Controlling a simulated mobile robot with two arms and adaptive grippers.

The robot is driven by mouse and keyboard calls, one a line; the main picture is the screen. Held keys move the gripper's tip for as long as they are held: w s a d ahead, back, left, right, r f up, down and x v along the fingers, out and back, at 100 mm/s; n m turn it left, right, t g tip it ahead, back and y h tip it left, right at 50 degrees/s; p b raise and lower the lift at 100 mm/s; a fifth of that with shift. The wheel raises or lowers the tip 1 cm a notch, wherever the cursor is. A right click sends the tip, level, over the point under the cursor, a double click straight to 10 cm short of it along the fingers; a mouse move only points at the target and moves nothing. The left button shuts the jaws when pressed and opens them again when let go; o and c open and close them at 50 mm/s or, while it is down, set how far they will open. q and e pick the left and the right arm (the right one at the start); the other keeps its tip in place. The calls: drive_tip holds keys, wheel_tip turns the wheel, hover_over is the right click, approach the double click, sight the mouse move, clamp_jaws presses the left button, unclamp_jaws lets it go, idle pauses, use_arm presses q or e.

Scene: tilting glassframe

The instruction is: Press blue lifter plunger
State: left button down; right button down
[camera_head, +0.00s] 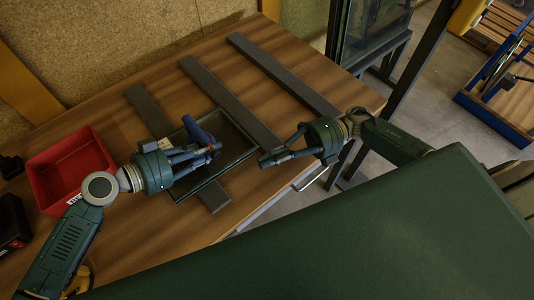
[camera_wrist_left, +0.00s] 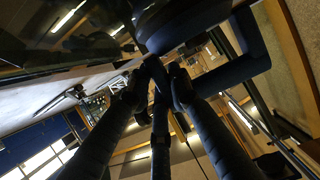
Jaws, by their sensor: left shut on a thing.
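The blue lifter (camera_head: 198,131) is over the dark rectangular frame (camera_head: 244,153) on the table in the head view. My left gripper (camera_head: 214,150) is shut on the lifter, its fingers partly hiding it. In the left wrist view, the lifter (camera_wrist_left: 185,22) appears as a large dark rounded body with a bent handle, and the fingers of my left gripper (camera_wrist_left: 160,75) close together just below it. The plunger cannot be made out clearly. My right gripper (camera_head: 277,149) is right of the frame, with its fingers apart and empty.
A red bin (camera_head: 66,170) stands at the left of the wooden table. Several dark strips, including a long one (camera_head: 283,73), lie across the table. A glass panel rack (camera_head: 372,35) stands beyond the right edge. Bare wood shows between the strips.

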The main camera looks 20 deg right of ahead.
sight(216, 155)
drive_tip(key=w+a, duration=0.3)
drive_tip(key=a, duration=0.5)
drive_tip(key=shift+w, duration=0.25)
drive_tip(key=shift+w+a, duration=0.3)
drive_tip(key=shift+w, duration=0.55)
drive_tip(key=shift+w+a, duration=0.25)
drive_tip(key=shift+w, duration=0.6)
